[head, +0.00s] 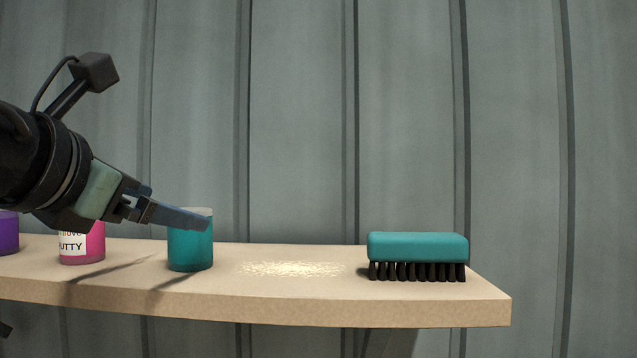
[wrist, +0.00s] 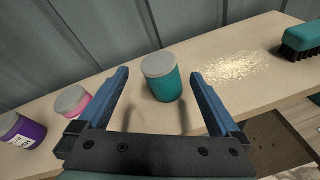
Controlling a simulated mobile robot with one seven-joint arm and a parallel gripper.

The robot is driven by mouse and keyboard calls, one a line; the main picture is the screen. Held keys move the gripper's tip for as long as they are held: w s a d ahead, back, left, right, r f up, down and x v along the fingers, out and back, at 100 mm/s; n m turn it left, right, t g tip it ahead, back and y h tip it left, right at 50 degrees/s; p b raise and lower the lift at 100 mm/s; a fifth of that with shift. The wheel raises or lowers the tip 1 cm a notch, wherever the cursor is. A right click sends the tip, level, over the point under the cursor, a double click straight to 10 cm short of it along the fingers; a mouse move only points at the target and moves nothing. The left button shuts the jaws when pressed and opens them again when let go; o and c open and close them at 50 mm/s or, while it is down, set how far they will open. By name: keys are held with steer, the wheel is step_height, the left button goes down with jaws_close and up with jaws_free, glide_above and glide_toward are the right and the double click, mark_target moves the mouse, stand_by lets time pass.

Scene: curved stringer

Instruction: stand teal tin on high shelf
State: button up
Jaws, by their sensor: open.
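The teal tin (head: 190,247) has a grey lid and stands upright on the wooden shelf (head: 400,303). In the wrist view the teal tin (wrist: 165,85) lies between and beyond the two blue fingers. My gripper (head: 180,215) reaches in from the left, tilted downward, and overlaps the top of the tin in the head view. My gripper (wrist: 160,95) is open, with nothing held. I cannot tell whether a finger touches the tin.
A pink tin (head: 88,245) and a purple tin (head: 8,233) stand left of the teal tin. A pale grainy patch (head: 292,269) lies right of it. A teal brush (head: 417,250) rests near the shelf's right end. A ribbed grey wall (head: 300,120) stands behind.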

steer(key=d+m+t, duration=0.1)
steer(key=m, duration=0.1)
steer(key=w+d+m+t+y, duration=0.1)
steer(key=d+m, duration=0.1)
steer(key=m, duration=0.1)
steer(key=w+d+f+m+t, duration=0.1)
steer(key=m, duration=0.1)
steer(key=shift+w+d+m, duration=0.15)
steer(key=shift+d+m, duration=0.25)
steer(key=s+d+m+t, duration=0.1)
steer(key=d+m, duration=0.1)
steer(key=s+d+m+t, duration=0.1)
steer(key=m, duration=0.2)
steer(key=s+d+m+t+y, duration=0.1)
steer(key=d+m, duration=0.1)
steer(key=m, duration=0.1)
steer(key=shift+d+r+t, duration=0.3)
steer(key=shift+r+t, duration=0.1)
steer(key=s+d+r+m+t, duration=0.2)
steer(key=s+d+m+t, duration=0.3)
steer(key=s+m, duration=0.8)
steer(key=d+m, duration=0.1)
steer(key=d, duration=0.2)
steer(key=shift+s+d+r+t, duration=0.3)
steer(key=shift+s+d+t, duration=0.05)
steer(key=shift+d+t, duration=0.05)
step_height(320, 180, down, 11)
steer(key=b, duration=1.1)
steer(key=shift+f, duration=0.2)
